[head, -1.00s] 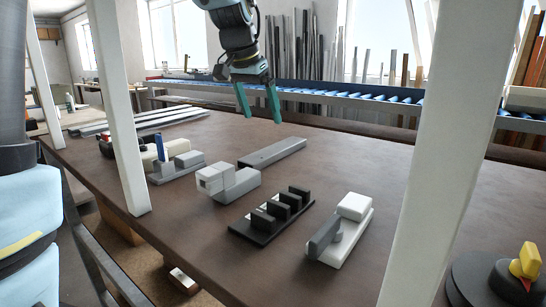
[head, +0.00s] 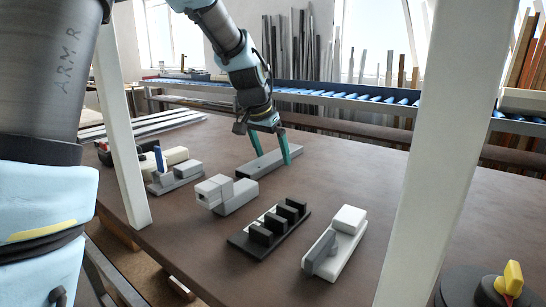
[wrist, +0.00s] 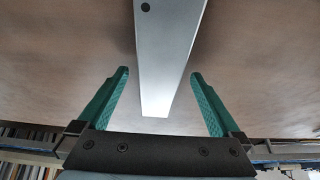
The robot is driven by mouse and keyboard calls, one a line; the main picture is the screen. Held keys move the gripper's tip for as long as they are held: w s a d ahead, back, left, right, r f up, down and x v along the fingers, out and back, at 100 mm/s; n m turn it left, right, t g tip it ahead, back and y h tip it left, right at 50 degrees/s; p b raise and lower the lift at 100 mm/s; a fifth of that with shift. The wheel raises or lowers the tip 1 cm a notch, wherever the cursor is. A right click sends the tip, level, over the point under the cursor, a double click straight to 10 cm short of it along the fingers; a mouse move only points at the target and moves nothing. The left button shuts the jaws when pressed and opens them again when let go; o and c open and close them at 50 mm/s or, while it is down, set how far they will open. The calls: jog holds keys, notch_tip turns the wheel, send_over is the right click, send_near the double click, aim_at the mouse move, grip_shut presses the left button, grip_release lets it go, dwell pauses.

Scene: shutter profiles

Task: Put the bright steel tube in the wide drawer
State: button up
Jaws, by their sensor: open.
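A long, flat grey metal piece (head: 262,164) lies on the brown table in the head view. It fills the middle of the wrist view (wrist: 168,60) as a bright, narrowing bar with a small dark hole; whether it is a hollow tube I cannot tell. My gripper (head: 273,161) is open above this piece, with one green finger to each side. In the wrist view the open fingers (wrist: 160,73) stand apart from its edges, with nothing held. No wide drawer can be made out in either view.
Nearer on the table are a light grey block piece (head: 232,195), a black ridged piece (head: 270,225) and a white piece (head: 345,240). A grey piece with a blue upright (head: 175,175) and long profiles (head: 155,125) lie left. White posts (head: 440,150) stand in front.

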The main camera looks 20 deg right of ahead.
grip_shut()
dwell(0.8)
